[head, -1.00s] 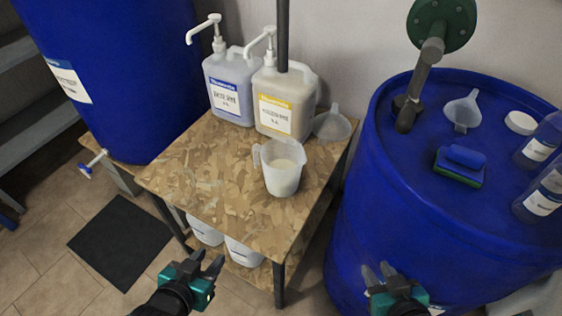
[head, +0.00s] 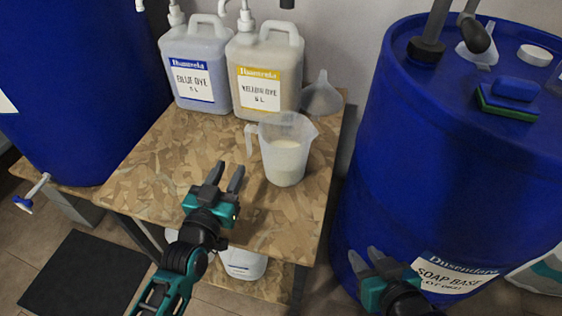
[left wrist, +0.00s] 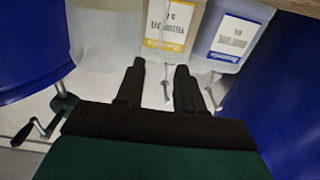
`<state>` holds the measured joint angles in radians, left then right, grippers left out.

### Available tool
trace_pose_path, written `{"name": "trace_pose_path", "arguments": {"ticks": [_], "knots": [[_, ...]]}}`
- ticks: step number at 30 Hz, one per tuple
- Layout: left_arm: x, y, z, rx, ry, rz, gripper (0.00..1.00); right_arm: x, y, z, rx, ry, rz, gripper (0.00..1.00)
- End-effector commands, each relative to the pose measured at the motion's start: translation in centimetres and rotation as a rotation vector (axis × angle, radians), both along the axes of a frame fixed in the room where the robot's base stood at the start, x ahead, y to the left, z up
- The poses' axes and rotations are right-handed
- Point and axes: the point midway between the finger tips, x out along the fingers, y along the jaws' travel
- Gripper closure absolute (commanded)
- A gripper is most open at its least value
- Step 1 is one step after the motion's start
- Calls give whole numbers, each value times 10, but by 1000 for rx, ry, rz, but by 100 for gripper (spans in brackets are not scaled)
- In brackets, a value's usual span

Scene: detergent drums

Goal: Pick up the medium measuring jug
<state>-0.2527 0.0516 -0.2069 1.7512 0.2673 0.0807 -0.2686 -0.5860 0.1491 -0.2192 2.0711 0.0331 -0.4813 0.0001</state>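A translucent measuring jug (head: 285,160) with pale contents stands upright on the wooden table top, its handle towards the left. Another whitish jug (head: 243,263) shows partly on the lower shelf, cut off by the table edge; which one is the medium jug I cannot tell by label. My left gripper (head: 227,170) is open and empty above the table, left of and nearer than the table-top jug, not touching it. Its spread fingers also show in the left wrist view (left wrist: 160,82). My right gripper (head: 367,256) is open and empty in front of the right drum.
Blue dye (head: 196,68) and yellow dye (head: 265,72) containers stand behind the jug, with a funnel (head: 322,97) beside them. A blue soap base drum (head: 440,170) stands right of the table (head: 150,165); another blue drum (head: 75,85) stands left.

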Motion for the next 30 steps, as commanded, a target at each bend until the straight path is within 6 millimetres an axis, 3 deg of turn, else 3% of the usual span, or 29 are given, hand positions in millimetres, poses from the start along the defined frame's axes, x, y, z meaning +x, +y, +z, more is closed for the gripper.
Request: {"name": "trace_pose_path", "arguments": {"ticks": [10, 17, 30], "knots": [[58, -11, 0, -1, -3, 1, 63, 0, -3, -15, -8, -1, 2, 67], [74, -14, 1, 0, -1, 0, 63, -2, -4, -20, -8, 4, 1, 67], [121, -23, 0, 0, 0, 0, 63, -3, -2, -34, -2, 7, -3, 67]]}}
